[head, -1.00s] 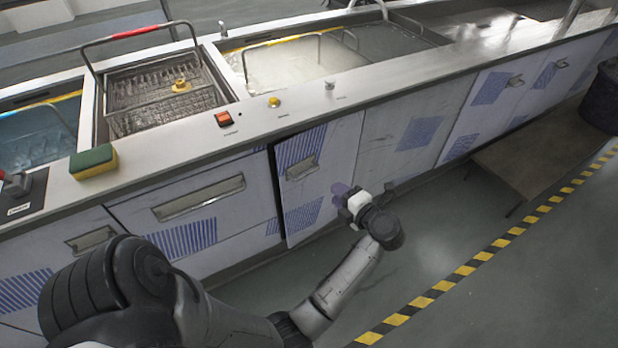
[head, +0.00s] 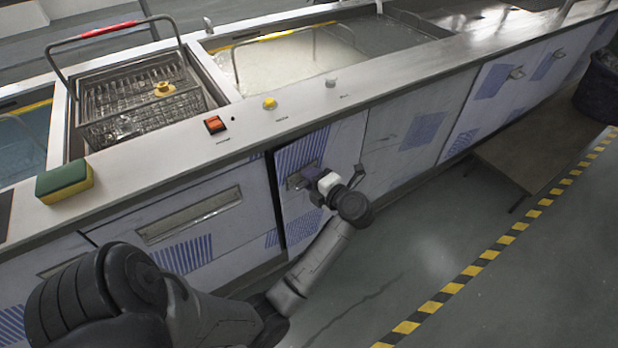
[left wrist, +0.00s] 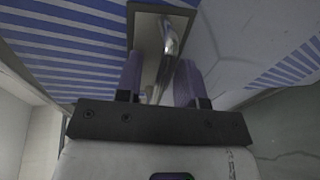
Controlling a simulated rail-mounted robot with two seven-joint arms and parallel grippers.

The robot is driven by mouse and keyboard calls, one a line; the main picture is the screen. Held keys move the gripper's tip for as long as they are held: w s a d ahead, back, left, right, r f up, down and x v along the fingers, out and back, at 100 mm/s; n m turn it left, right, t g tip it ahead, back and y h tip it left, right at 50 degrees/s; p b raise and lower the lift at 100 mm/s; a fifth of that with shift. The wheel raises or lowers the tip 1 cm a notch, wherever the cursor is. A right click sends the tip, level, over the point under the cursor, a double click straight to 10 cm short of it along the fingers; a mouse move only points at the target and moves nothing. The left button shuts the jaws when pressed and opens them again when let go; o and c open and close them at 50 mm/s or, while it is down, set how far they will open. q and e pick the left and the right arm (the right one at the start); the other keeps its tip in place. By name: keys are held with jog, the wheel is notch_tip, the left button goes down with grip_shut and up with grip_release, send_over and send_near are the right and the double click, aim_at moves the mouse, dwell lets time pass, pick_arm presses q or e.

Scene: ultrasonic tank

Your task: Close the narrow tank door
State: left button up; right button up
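The narrow tank door (head: 345,150) is white with blue striped patches. A dark gap runs down its left edge, so it stands slightly ajar. Its metal handle (left wrist: 168,42) shows in the left wrist view on a recessed plate, just ahead of the fingers. My left gripper (head: 308,178) is at the handle in the head view and partly hides it. In the left wrist view its two purple fingers (left wrist: 158,82) are apart, with the handle bar in line with the space between them. Contact with the handle cannot be told. My right gripper is out of view.
A wide drawer front (head: 190,215) lies left of the door. Above are the steel counter (head: 245,125), a wire basket (head: 150,95), a sponge (head: 65,182) and a red switch (head: 214,124). A brown board (head: 525,160) lies right. The floor in front is clear.

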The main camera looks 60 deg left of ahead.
pick_arm(q)
jog(key=shift+d, duration=0.1)
grip_shut()
dwell(0.3)
